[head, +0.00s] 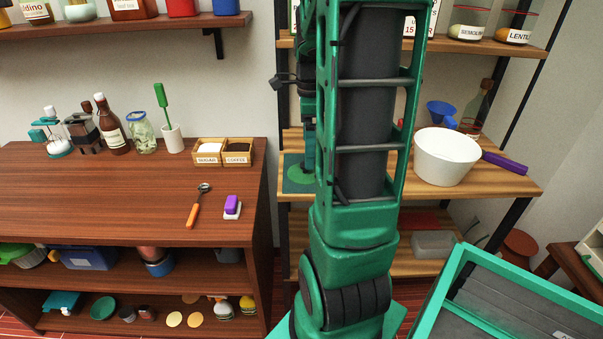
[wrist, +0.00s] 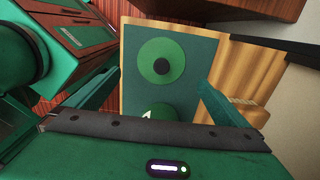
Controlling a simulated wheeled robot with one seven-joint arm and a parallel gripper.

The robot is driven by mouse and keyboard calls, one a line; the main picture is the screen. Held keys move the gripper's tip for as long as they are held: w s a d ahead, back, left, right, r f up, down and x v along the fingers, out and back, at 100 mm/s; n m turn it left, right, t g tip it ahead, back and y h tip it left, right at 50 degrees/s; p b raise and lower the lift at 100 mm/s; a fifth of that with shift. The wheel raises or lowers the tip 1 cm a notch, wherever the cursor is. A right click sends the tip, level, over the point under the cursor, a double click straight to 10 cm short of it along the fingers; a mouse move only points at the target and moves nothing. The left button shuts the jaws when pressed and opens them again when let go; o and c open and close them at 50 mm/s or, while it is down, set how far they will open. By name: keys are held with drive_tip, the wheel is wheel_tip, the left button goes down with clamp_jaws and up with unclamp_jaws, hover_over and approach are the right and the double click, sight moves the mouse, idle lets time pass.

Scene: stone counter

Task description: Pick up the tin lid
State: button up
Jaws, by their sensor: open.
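The tin lid appears to be the flat green disc with a dark round centre (wrist: 162,61), lying on a dark green mat (wrist: 135,95) on the wooden shelf. In the head view a green round shape (head: 296,173) shows on the mat (head: 292,187), partly hidden by my arm. A darker green rounded thing with a white mark (wrist: 160,111), perhaps the tin, is nearer my gripper and partly covered by its body. My gripper (wrist: 160,80) is open, its fingers apart on either side of the mat in the wrist view.
A white bowl (head: 447,157), a blue funnel (head: 441,113) and a bottle (head: 479,105) stand right of my arm on the same shelf. A wooden counter (head: 120,200) with several bottles and boxes is to the left. A shelf upright is close beside the mat.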

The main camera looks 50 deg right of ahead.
drive_tip(key=shift+w+a+f, duration=0.1)
drive_tip(key=shift+w+f, duration=0.1)
drive_tip(key=shift+f, duration=1.55)
drive_tip(key=shift+w+a+f, duration=0.1)
drive_tip(key=shift+w+f, duration=0.1)
drive_tip(key=shift+f, duration=1.55)
drive_tip(key=c, duration=1)
